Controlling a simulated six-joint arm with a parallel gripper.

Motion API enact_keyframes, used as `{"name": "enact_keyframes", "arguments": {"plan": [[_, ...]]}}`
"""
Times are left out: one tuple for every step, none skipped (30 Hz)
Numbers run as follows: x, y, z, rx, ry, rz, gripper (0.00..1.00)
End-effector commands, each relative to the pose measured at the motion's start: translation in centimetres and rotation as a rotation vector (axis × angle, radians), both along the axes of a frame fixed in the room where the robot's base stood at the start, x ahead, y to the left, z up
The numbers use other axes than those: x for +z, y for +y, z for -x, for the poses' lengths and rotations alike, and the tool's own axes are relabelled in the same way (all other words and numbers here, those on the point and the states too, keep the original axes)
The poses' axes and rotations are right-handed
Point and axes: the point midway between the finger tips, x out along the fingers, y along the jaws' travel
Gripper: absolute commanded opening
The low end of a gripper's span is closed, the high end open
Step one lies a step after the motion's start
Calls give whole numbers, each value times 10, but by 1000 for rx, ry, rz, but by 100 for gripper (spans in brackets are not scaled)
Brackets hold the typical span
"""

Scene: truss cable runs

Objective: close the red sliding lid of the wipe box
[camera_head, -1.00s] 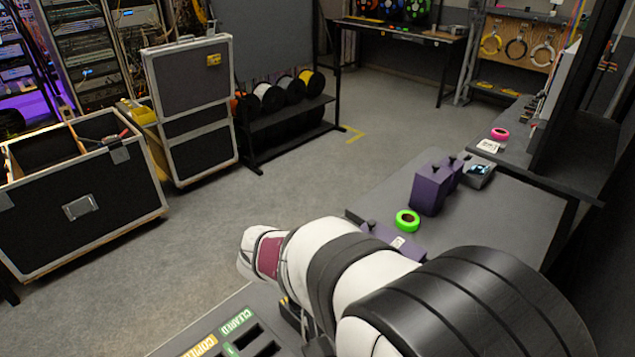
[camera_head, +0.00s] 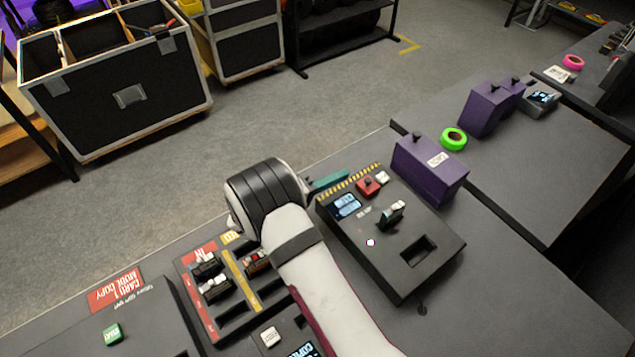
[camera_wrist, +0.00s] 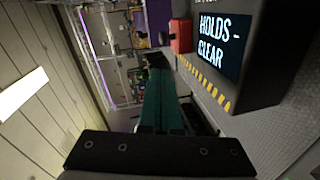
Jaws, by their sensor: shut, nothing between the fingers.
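The wipe box appears to be the dark box (camera_head: 395,272) with a small screen and a yellow-and-black striped edge. A small red piece (camera_head: 368,187) with a dark knob, apparently the sliding lid, sits near its far edge. A white block lies just right of it. In the wrist view the red piece (camera_wrist: 181,36) shows beside the box's screen (camera_wrist: 218,42), which reads "HOLDS - CLEAR". My gripper (camera_head: 347,174) has teal fingers, shut and empty, beside the box's striped edge. They also show in the wrist view (camera_wrist: 160,75), left of the red piece and apparently apart from it.
A dark card-like piece (camera_head: 391,214) stands upright in the box top, near an empty slot (camera_head: 418,250). A purple case (camera_head: 430,168) and green tape roll (camera_head: 453,139) are behind. A tray of cards (camera_head: 215,285) is left of my arm. Open floor lies beyond the table.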

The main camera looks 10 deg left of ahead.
Motion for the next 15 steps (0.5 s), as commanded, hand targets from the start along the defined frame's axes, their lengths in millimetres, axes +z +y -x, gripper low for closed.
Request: {"name": "enact_keyframes", "arguments": {"plan": [[-2,-9,1,-1,4,4,0],[-3,-13,1,-2,4,2,0],[-5,-18,1,-2,4,2,0],[-5,-22,1,-1,3,1,0],[-6,-24,1,-1,3,1,0],[-7,-28,1,-1,3,1,0],[-7,-29,1,-1,3,1,0],[-8,-30,2,-1,3,0,0],[-8,-31,2,-1,3,0,0],[-8,-32,2,0,3,0,0],[-8,-32,2,0,3,0,0],[-8,-32,2,0,3,0,0],[-8,-32,2,0,3,0,0],[-8,-32,2,0,3,0,0],[-8,-32,2,0,3,0,0]]}}
